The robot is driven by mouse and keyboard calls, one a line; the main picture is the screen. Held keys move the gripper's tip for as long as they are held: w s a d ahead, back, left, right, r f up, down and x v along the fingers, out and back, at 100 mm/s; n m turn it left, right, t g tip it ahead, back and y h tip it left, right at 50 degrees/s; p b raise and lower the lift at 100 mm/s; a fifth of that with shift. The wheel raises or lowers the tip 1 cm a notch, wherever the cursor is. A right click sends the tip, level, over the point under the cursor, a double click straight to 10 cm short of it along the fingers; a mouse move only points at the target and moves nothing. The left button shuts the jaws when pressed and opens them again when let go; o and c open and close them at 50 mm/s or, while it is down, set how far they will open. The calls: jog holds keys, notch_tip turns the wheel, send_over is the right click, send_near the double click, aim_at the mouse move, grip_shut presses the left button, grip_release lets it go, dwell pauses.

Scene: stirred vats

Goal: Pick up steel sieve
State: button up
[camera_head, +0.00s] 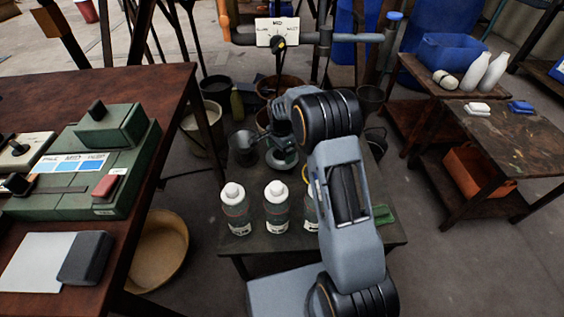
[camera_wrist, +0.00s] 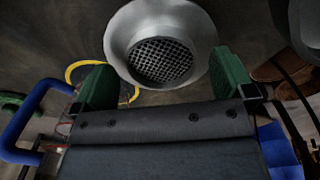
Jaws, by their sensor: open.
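The steel sieve (camera_wrist: 160,58) is a round, flared metal bowl with a dark mesh bottom, at the top middle of the wrist view. My gripper (camera_wrist: 164,66) is open, with one green finger on each side of the sieve's lower part in the picture. I cannot tell whether the fingers touch it. In the head view my gripper (camera_head: 281,145) is over the far part of a small dark table, above a round grey piece that seems to be the sieve (camera_head: 284,162). My wrist partly hides it there.
Bottles with white caps (camera_head: 277,205) stand at the front of the small table (camera_head: 235,248). A grey metal vessel (camera_head: 243,147) is left of my gripper. A yellow ring (camera_wrist: 82,68) and a blue handle (camera_wrist: 22,125) are close in the wrist view. A brown bench (camera_head: 165,95) stands left.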

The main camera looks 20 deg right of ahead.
jog(key=shift+f, duration=0.7)
jog(key=c, duration=0.8)
jog(key=shift+r, duration=0.15)
